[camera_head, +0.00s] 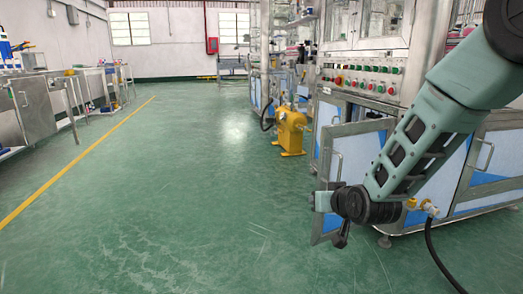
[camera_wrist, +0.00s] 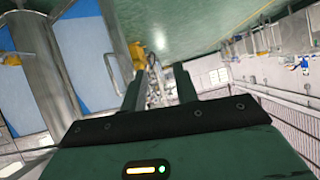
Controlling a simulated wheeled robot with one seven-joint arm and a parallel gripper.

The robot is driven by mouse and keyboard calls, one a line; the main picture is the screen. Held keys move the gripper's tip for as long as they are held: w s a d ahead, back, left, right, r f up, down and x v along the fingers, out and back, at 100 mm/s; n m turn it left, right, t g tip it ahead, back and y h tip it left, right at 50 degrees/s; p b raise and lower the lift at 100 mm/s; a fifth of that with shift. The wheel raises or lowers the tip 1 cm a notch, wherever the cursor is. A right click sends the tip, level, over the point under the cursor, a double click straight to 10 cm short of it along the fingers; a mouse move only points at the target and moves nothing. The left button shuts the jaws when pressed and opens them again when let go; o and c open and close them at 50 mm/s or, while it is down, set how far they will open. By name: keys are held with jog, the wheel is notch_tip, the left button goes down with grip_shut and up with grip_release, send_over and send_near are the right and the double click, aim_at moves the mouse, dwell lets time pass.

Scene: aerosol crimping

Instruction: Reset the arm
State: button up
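My arm comes down from the upper right in the camera_head view, green-grey with black joints, and its lower end (camera_head: 360,204) hangs in front of the machine. My gripper (camera_wrist: 158,84) shows in the camera_wrist view with two dark fingers spread apart. Nothing is held between them; the yellow unit and floor show beyond the gap. The fingertips are hard to make out in the camera_head view.
The crimping machine (camera_head: 362,82) with a button panel and blue-white cabinet doors (camera_head: 347,153) stands close at the right. A yellow unit (camera_head: 290,131) stands on the floor before it. Steel benches (camera_head: 35,107) line the left. The green floor (camera_head: 190,190) between is clear.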

jog(key=s+a+r+n+g+y+p, duration=0.1)
jog(key=s+a+r+n+g, duration=0.15)
jog(key=s, duration=0.55)
jog(key=s+a+r+n+g+p, duration=0.15)
jog(key=s+a+g, duration=0.25)
jog(key=s, duration=0.4)
jog(key=s+d+r+n+g+h+p, duration=0.1)
jog(key=s+d+r+g+h, duration=0.15)
jog(key=s, duration=0.75)
jog(key=s+d+r+n+g+h+p, duration=0.1)
jog(key=s+r+g+p, duration=0.15)
jog(key=s, duration=0.85)
notch_tip(320, 180, up, 37)
jog(key=p, duration=3.7)
jog(key=shift+s+d, duration=0.15)
jog(key=shift+d, duration=0.05)
jog(key=shift+f, duration=0.1)
